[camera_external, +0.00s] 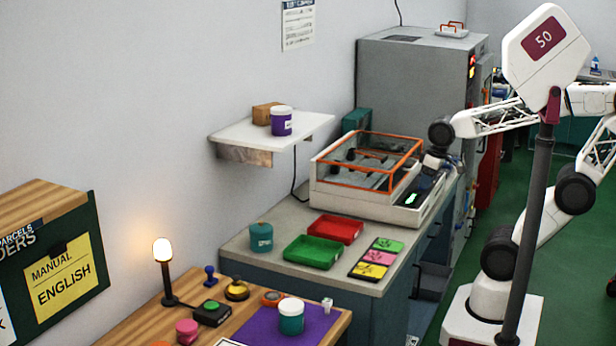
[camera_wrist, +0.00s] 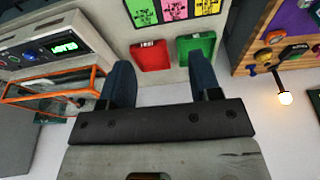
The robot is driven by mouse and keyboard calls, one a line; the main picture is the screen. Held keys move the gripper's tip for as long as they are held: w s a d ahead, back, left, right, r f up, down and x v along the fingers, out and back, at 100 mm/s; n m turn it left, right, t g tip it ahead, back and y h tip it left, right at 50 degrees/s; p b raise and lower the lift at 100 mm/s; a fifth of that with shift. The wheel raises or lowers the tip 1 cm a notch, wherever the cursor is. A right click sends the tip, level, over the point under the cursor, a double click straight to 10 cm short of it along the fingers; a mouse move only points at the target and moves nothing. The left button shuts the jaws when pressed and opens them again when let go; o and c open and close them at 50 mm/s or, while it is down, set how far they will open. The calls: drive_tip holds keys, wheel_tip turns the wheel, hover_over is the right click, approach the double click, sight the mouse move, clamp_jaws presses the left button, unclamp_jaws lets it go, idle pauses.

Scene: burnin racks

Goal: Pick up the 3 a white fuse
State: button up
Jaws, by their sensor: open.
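I cannot pick out a white fuse for certain in either view. A small pale piece (camera_external: 327,304) stands at the right edge of the purple mat (camera_external: 318,325), too small to identify. The red tray (camera_external: 336,229) and green tray (camera_external: 312,252) sit on the grey counter; no fuse can be made out in them. Both trays also show in the wrist view, red (camera_wrist: 151,57) and green (camera_wrist: 196,50). My gripper (camera_wrist: 163,82) is open and empty, its two dark blue fingers apart. In the external view it is beside the orange-framed machine, above the counter, its fingers unclear.
The machine (camera_external: 365,203) has an orange-framed clear lid (camera_external: 369,160). Pink, green and yellow cards (camera_external: 377,257) lie by the trays. A teal jar (camera_external: 261,238) stands on the counter. A wall shelf (camera_external: 270,134) holds a purple jar (camera_external: 281,122). A lit lamp (camera_external: 163,251) stands on the wooden bench.

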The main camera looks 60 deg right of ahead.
drive_tip(key=m+g+y, duration=0.4)
drive_tip(key=m+y, duration=0.8)
drive_tip(key=m, duration=0.1)
approach(328, 299)
drive_tip(key=s+d+r, duration=0.1)
drive_tip(key=s+r, duration=0.3)
drive_tip(key=w+a+f+m+t+y, duration=0.1)
drive_tip(key=w+a+f+m, duration=0.2)
drive_tip(key=f, duration=0.4)
drive_tip(key=shift+a+m+y, duration=0.3)
drive_tip(key=shift+a+m, duration=0.55)
drive_tip(key=shift+m, duration=0.05)
drive_tip(key=shift+s+f, duration=0.1)
drive_tip(key=shift+x, duration=1.3)
drive_tip(key=shift+x, duration=2.6)
